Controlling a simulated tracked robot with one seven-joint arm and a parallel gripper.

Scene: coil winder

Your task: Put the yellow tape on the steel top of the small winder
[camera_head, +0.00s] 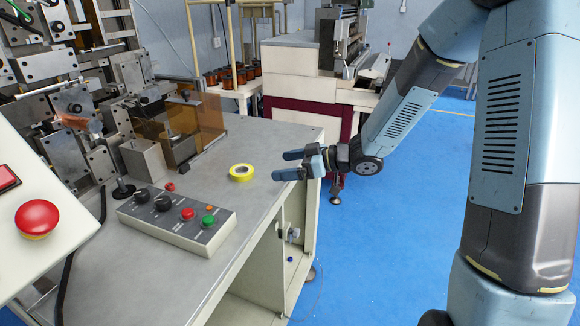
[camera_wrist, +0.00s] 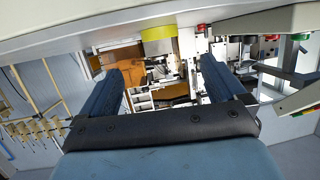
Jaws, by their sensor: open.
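The yellow tape (camera_head: 241,172) is a flat ring lying on the grey metal top (camera_head: 262,143) of the bench-like winder, near its right edge. The tape also shows in the wrist view (camera_wrist: 158,40), beyond my fingertips and between their lines. My gripper (camera_head: 283,165) is open and empty, at the bench's right edge, with its fingers pointing left toward the tape and apart from it. Both fingers show in the wrist view (camera_wrist: 160,68). A second machine, cream with a dark red base (camera_head: 300,87), stands behind. I cannot tell which machine is the small winder.
A control box (camera_head: 178,218) with knobs and buttons sits on the bench's front part. An amber guard (camera_head: 183,121) and steel mechanisms stand at its back left. A red stop button (camera_head: 37,217) is at far left. Copper spools (camera_head: 230,75) stand behind. Blue floor (camera_head: 400,215) is open at right.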

